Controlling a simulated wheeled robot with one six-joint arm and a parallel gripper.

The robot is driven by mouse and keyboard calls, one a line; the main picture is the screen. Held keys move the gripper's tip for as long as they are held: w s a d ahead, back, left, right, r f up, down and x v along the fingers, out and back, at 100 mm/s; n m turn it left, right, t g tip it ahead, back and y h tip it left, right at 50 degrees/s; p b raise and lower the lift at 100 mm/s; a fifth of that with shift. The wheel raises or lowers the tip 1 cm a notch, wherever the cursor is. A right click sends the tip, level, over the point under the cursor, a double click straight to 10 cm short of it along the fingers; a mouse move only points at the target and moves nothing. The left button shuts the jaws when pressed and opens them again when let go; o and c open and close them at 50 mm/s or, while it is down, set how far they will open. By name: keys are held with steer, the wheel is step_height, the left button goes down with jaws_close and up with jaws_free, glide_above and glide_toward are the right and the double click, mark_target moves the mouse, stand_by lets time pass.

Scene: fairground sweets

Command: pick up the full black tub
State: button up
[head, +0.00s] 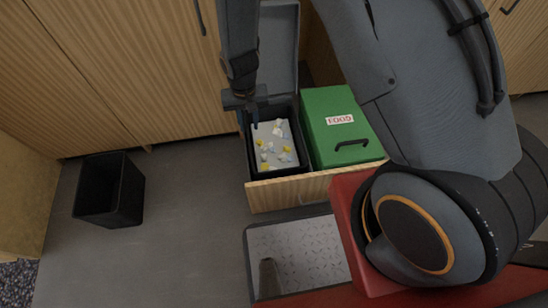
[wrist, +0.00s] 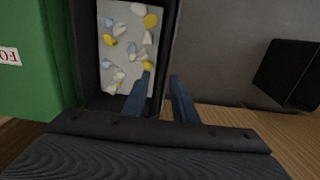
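The full black tub (head: 303,152) stands in an open wooden drawer, with a grey surface inside scattered with white, yellow and bluish pieces. It also shows in the wrist view (wrist: 88,75), at upper left. My gripper (head: 254,112) is at the tub's far left corner in the head view. In the wrist view my gripper (wrist: 160,76) has its two fingers apart, one over the tub's inside and one outside its side wall. The rim lies between them. I cannot tell whether either finger touches the wall.
A green box (head: 323,112) labelled FOOD stands right beside the tub in the drawer (head: 285,192). An empty black bin (head: 128,190) stands on the grey floor at left. Wooden cupboards (head: 130,70) line the back. The floor between bin and drawer is clear.

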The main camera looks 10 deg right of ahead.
steer(key=f, duration=0.8)
steer(key=shift+w+a+f+b, duration=0.1)
steer(key=shift+a+f+b, duration=0.15)
steer(key=shift+f+b, duration=0.1)
jaws_close()
stand_by(1.1)
